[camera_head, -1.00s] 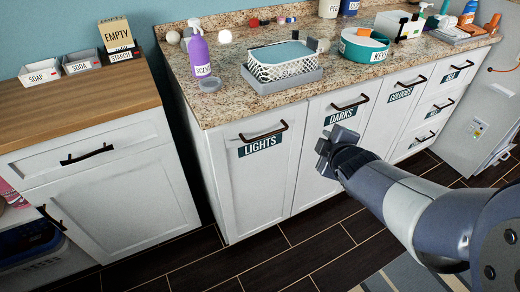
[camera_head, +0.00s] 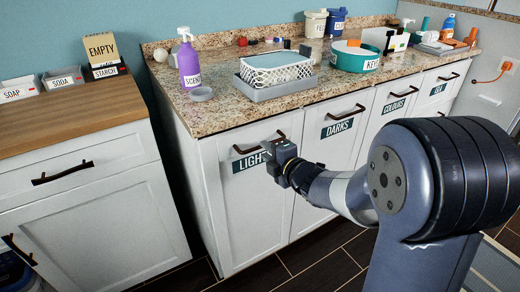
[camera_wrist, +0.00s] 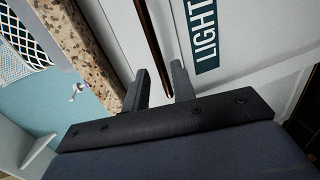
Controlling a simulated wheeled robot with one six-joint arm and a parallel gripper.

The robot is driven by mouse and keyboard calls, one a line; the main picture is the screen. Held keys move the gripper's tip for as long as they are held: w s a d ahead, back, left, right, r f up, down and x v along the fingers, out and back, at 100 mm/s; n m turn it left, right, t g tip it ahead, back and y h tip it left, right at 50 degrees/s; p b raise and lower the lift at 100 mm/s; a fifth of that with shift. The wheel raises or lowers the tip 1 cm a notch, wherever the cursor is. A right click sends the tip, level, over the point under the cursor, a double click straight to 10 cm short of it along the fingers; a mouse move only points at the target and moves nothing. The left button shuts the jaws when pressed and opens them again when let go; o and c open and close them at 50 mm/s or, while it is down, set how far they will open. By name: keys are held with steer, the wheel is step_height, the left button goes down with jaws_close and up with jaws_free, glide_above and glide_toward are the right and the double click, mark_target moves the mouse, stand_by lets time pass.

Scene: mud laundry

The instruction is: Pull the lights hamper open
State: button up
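The lights hamper (camera_head: 245,215) is a white front panel at the counter's left end, flush with the cabinet. Its dark bar handle (camera_head: 243,151) runs across the top, above the "LIGHTS" label (camera_head: 246,162), partly hidden by my gripper (camera_head: 272,146). In the wrist view, my gripper (camera_wrist: 158,72) is open, with one finger on each side of the line of the handle (camera_wrist: 150,35). The label (camera_wrist: 205,40) lies right of the fingers there. I cannot tell whether either finger touches the bar.
Fronts labelled darks (camera_head: 338,129) and colours (camera_head: 394,104) are to the right, closed. The granite counter (camera_head: 220,115) overhangs above, carrying a white basket (camera_head: 277,75) on a grey tray. A wood-topped cabinet (camera_head: 75,125) stands left. Dark floor lies in front.

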steer(key=shift+x, duration=2.3)
jaws_close()
